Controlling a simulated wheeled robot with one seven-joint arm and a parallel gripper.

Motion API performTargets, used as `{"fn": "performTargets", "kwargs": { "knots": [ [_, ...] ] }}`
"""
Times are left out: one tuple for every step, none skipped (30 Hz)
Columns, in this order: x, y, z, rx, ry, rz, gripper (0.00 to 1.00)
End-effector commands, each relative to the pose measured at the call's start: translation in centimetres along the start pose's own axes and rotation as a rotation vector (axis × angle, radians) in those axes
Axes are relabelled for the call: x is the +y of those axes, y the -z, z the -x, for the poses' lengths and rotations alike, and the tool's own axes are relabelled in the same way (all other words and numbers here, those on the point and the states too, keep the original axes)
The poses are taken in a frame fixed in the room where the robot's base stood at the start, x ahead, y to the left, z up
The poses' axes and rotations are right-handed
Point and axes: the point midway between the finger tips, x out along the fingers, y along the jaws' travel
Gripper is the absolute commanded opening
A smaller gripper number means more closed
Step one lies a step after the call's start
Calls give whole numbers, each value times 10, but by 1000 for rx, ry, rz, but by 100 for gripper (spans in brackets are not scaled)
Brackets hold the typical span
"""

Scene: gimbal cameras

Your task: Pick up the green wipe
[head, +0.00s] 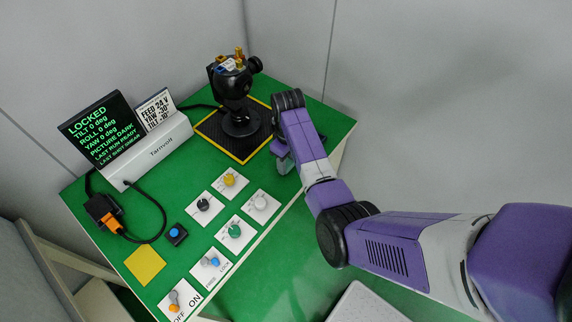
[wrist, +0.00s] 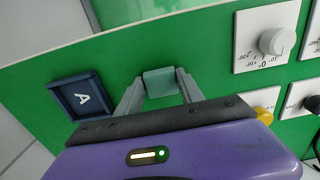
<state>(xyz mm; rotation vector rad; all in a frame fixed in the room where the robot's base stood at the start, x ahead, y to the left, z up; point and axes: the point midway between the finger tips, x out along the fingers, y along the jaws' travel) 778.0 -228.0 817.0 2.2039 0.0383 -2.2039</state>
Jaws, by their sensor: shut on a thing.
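The green wipe (wrist: 161,84) is a small pale-green piece between the two grey fingers of my gripper (wrist: 160,78) in the wrist view. The gripper is shut on it, with a finger on each side. I cannot tell whether the wipe touches the green table top. In the head view my gripper (head: 283,160) is at the table's right side, below the black mat, and I cannot make out the wipe there.
A dark blue square marked A (wrist: 82,97) lies left of the gripper. White knob panels (wrist: 268,38) are to the right. The black gimbal camera (head: 238,95) stands on its yellow-edged mat (head: 212,133). A display (head: 103,130) stands at the left.

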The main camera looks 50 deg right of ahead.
Motion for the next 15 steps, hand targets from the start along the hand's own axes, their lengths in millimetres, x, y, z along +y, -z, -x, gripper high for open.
{"fn": "performTargets", "kwargs": {
  "knots": [
    [0,0,0,0,0,0,6],
    [0,0,0,0,0,0,6],
    [0,0,0,0,0,0,6],
    [0,0,0,0,0,0,6],
    [0,0,0,0,0,0,6],
    [0,0,0,0,0,0,6],
    [0,0,1,0,0,0,6],
    [0,0,2,0,0,0,6],
    [0,0,3,0,0,0,6],
    [0,0,4,0,0,0,6],
    [0,0,6,0,0,0,6],
    [0,0,9,1,-1,0,6],
    [1,1,12,2,-1,0,6],
    [1,1,16,2,-2,0,6],
    [1,1,21,2,-1,0,6]
  ]
}}
